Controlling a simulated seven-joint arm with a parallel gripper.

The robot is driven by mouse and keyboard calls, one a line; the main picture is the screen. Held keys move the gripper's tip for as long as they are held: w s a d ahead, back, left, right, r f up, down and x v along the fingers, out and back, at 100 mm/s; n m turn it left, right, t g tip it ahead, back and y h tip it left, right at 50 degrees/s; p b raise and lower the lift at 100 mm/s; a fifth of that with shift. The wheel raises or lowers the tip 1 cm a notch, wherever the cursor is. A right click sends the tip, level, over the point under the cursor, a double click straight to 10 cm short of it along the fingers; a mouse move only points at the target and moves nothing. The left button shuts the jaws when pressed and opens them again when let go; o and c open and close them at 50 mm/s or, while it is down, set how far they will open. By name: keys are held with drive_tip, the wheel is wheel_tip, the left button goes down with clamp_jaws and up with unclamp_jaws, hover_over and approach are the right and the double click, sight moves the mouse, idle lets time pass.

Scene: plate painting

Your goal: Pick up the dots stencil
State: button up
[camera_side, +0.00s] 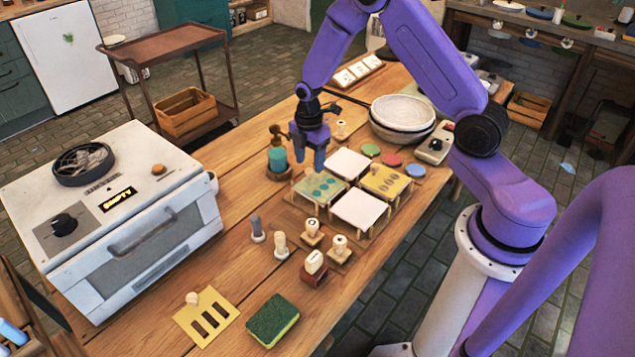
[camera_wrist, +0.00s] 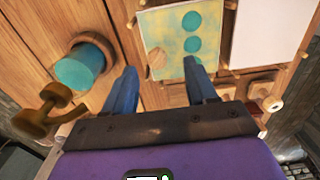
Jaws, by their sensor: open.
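The dots stencil (camera_side: 320,187) looks like a yellowish sheet with a row of teal round dots. It lies flat on the left place of a low wooden rack on the table. In the wrist view the dots stencil (camera_wrist: 170,28) has a round wooden knob (camera_wrist: 155,58) near its lower-left edge. My gripper (camera_side: 309,155) is open and empty, just behind and above the sheet in the side view. In the wrist view the knob appears between the fingertips of my gripper (camera_wrist: 158,72). I cannot tell the height gap between fingers and knob.
A teal pump bottle (camera_side: 278,158) stands close left of my gripper. White tiles (camera_side: 360,208) and a yellow patterned sheet (camera_side: 385,168) lie beside the dotted sheet. Stamps (camera_side: 312,228), a slotted yellow stencil (camera_side: 206,340) and a sponge (camera_side: 272,320) are in front. A kiln-like box (camera_side: 130,200) stands left.

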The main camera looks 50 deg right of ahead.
sight(309, 170)
drive_tip(key=shift+w+d+f, duration=0.1)
drive_tip(key=shift+f, duration=1.05)
drive_tip(key=shift+w+f, duration=0.1)
drive_tip(key=shift+f, duration=1.05)
clamp_jaws()
drive_tip(key=shift+r, duration=0.1)
